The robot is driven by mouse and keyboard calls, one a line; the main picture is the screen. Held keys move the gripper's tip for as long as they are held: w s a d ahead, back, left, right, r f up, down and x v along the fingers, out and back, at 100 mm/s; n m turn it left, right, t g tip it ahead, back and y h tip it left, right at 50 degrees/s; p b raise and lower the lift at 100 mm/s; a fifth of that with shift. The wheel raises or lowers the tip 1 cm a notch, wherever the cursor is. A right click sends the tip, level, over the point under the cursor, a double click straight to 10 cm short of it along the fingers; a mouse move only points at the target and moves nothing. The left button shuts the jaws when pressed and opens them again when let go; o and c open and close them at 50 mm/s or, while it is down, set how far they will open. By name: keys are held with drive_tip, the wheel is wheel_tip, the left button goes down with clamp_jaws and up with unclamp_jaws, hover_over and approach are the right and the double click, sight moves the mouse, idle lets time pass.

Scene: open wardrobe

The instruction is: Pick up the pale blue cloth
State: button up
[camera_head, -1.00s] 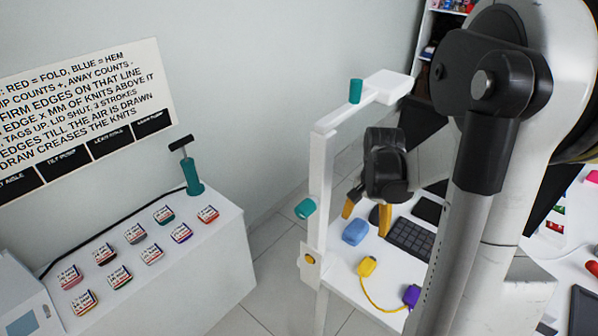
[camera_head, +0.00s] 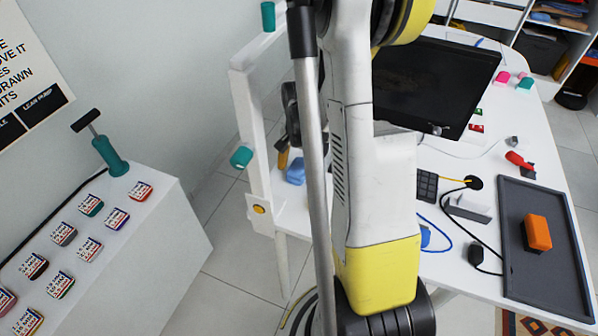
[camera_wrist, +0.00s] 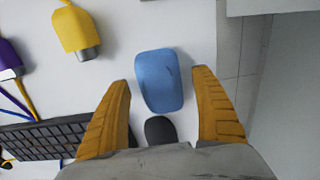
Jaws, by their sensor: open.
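The pale blue cloth (camera_wrist: 159,80) looks like a compact, rounded blue pad on the white desk (camera_wrist: 190,35). In the wrist view it lies between and a little ahead of the two orange fingers of my gripper (camera_wrist: 162,80), with a gap on each side. My gripper is open and empty. In the head view the cloth (camera_head: 296,171) shows beside an orange finger (camera_head: 283,158), partly hidden by my arm. I cannot tell the height of the fingers above the desk.
A small dark object (camera_wrist: 160,130) sits just below the cloth in the wrist view. A yellow plug (camera_wrist: 76,28) and a keyboard (camera_wrist: 45,140) lie to the left. A white upright frame (camera_head: 255,140) stands at the desk edge. A grey tray (camera_head: 570,265) holds an orange block (camera_head: 538,232).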

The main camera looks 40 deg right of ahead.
sight(302, 167)
drive_tip(key=c, duration=1.3)
drive_tip(key=shift+o, duration=0.2)
drive_tip(key=shift+r+p, duration=0.3)
drive_tip(key=shift+r, duration=0.3)
drive_tip(key=shift+s+d+r+p, duration=0.1)
drive_tip(key=shift+s+r+p, duration=0.15)
drive_tip(key=shift+r, duration=0.4)
drive_tip(key=shift+s+d+r+p, duration=0.15)
drive_tip(key=shift+r+p, duration=0.15)
drive_tip(key=shift+r, duration=0.3)
drive_tip(key=s+d, duration=0.2)
drive_tip(key=s, duration=0.3)
drive_tip(key=s+d+p, duration=0.1)
drive_tip(key=s+d, duration=0.1)
drive_tip(key=s, duration=0.3)
drive_tip(key=s+d, duration=0.2)
drive_tip(key=s, duration=0.3)
drive_tip(key=shift+s+d+f, duration=0.1)
drive_tip(key=shift+s+d, duration=0.1)
drive_tip(key=shift+s, duration=0.2)
drive_tip(key=o, duration=0.4)
drive_tip(key=shift+c, duration=1.3)
drive_tip(key=shift+w, duration=0.1)
